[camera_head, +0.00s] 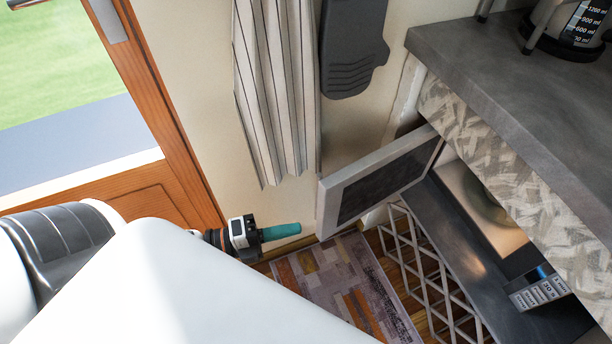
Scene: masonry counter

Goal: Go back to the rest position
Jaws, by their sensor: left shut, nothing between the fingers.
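My left gripper (284,231) is left of centre, at the end of my white arm that comes in from the lower left. Its teal fingers are shut together and point to the right. Nothing is between them. The fingertips are apart from the open appliance door (378,180), a short way left of its lower left edge in the picture. My large white arm link covers much of the lower left. My right gripper is not in view.
A microwave-like appliance with a button panel (541,288) stands open under the grey counter (520,80). A glass jug (581,22) stands on top. A metal lattice rack (428,268) is below the door. A striped curtain (278,90), patterned rug (345,285) and wooden door (165,110) are nearby.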

